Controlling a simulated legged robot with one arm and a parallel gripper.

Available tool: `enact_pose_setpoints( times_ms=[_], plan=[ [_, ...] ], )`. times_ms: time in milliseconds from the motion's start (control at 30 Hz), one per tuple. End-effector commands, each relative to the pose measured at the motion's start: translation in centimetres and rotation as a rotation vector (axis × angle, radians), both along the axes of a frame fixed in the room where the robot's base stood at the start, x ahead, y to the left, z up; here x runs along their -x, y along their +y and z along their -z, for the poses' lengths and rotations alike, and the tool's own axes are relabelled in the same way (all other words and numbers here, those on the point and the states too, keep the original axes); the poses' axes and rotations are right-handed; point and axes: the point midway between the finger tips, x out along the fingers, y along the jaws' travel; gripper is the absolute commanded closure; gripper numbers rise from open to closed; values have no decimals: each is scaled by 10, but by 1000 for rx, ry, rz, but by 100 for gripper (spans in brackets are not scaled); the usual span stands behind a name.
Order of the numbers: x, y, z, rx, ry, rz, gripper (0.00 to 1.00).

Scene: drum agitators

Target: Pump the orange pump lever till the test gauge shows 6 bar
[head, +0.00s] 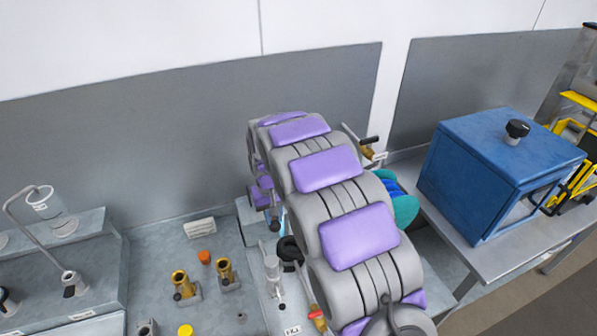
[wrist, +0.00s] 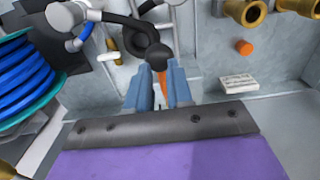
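In the wrist view the two blue-grey fingers of my gripper (wrist: 160,88) stand on either side of a narrow orange part, which looks like the pump lever (wrist: 162,78). The lever fills most of the gap between the fingers. I cannot tell whether they press on it. A black curved fitting (wrist: 140,40) is just beyond the fingertips. In the head view my purple-padded arm covers the gripper and most of the area around it. I cannot make out a gauge face or a reading in either view.
Left of my arm, brass fittings (head: 181,284), an orange cap (head: 204,257) and a white label (head: 199,228) sit on the grey bench. A teal hose reel (head: 403,205) is close at my arm's right. A blue box (head: 490,165) stands on the right-hand table.

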Motion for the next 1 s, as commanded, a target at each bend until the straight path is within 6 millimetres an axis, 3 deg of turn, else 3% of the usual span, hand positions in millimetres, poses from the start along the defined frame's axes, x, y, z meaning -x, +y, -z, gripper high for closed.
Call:
enact_pose_setpoints(
  times_ms=[33,533,767,1000],
  plan=[
    [1,-1,12,2,5,0,85],
    [6,-2,84,3,5,0,85],
    [5,-1,65,2,2,0,85],
    [2,0,9,0,-5,0,85]
  ],
)
